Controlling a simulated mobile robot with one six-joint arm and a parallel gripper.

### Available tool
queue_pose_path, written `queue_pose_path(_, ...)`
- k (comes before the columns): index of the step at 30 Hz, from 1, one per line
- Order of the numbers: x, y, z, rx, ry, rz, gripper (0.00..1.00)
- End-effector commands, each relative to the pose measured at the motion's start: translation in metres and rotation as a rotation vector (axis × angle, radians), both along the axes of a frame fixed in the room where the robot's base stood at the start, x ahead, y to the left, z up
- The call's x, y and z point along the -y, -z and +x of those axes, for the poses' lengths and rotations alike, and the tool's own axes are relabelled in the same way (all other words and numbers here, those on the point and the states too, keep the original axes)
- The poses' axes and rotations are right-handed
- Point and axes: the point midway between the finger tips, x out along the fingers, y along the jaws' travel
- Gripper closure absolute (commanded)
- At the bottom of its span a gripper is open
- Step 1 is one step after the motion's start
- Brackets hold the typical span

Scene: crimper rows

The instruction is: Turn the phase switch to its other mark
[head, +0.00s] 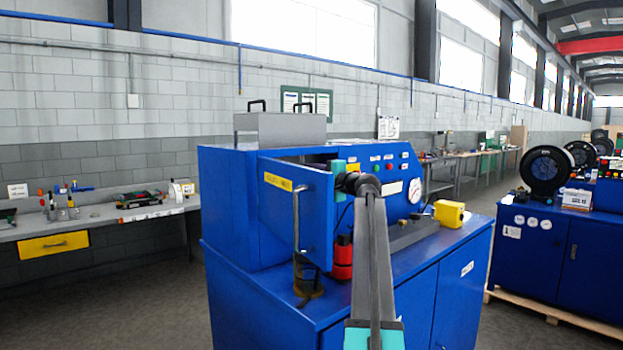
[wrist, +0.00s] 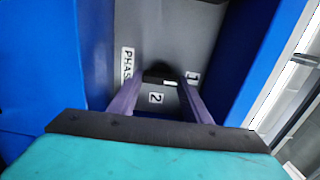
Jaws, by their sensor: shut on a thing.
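The phase switch (wrist: 160,76) is a small black knob on a grey panel in the wrist view. A PHASE label (wrist: 127,67) stands to its left, a white mark 2 (wrist: 156,98) is just below it, and another white mark (wrist: 192,76), apparently 1, is to its right. My gripper (wrist: 160,84) has its two fingers on either side of the knob and is shut on it. Which mark the knob points at cannot be told. In the head view my arm and the blue door hide the switch.
The blue machine (head: 250,285) has an open door (head: 285,212) with a yellow label, left of my arm. Blue walls flank the panel closely in the wrist view. A red cylinder (head: 342,258) and a yellow box (head: 449,213) stand on the machine's ledge.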

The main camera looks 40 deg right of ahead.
Motion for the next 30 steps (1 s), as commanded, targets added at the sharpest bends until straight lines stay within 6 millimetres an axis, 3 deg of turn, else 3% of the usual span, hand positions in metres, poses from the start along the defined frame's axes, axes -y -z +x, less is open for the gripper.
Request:
queue_pose_path(1,0.000,0.002,0.000,-0.004,-0.001,-0.004,0.53)
queue_pose_path(4,0.000,0.002,0.000,-0.003,-0.001,-0.003,0.38)
queue_pose_path(17,-0.001,0.001,-0.004,-0.001,0.000,-0.001,0.38)
queue_pose_path(23,-0.002,0.002,-0.021,-0.001,0.000,-0.001,0.38)
queue_pose_path(30,-0.006,0.002,-0.057,-0.001,0.001,-0.002,0.38)
